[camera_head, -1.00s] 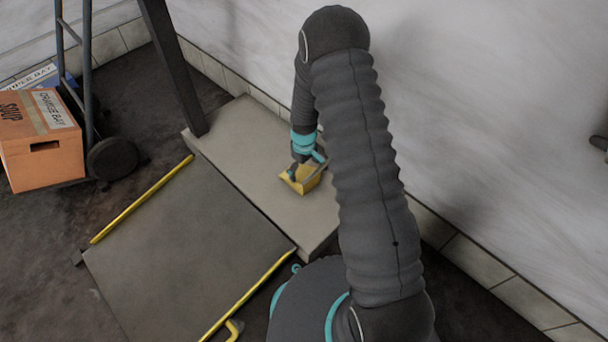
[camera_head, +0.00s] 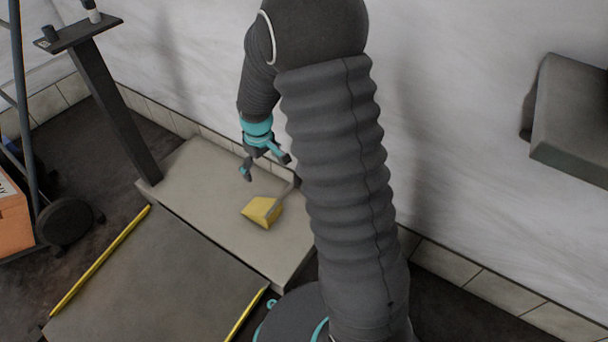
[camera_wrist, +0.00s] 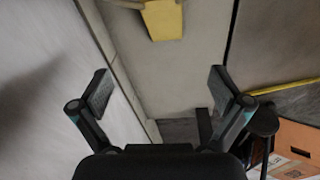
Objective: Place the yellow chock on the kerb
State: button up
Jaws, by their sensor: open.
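The yellow chock (camera_head: 263,211) rests on the light grey kerb (camera_head: 200,185) in the head view, near the kerb's right part. It also shows at the top edge of the wrist view (camera_wrist: 162,18), partly cut off. My gripper (camera_head: 264,168) is open and empty above the kerb, behind the chock in the head view and apart from it. In the wrist view my gripper's two fingers (camera_wrist: 160,90) are spread wide with nothing between them.
A dark ramp plate (camera_head: 160,285) with yellow edge strips adjoins the kerb. A dark post (camera_head: 118,120) stands at the kerb's left end. A trolley with an orange box (camera_head: 14,222) is at far left. A white wall (camera_head: 195,60) runs behind; a grey wall-mounted block (camera_head: 575,120) is at right.

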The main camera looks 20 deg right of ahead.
jog(key=s+d+r+m+t, duration=0.1)
jog(key=s+r, duration=0.5)
jog(key=r, duration=0.3)
jog(key=s+r+m+t, duration=0.1)
jog(key=s+r+m, duration=0.1)
jog(key=s+r, duration=0.5)
jog(key=s+r+m+t, duration=0.2)
jog(key=s+r, duration=0.6)
jog(key=s, duration=0.6)
jog(key=shift+d, duration=0.35)
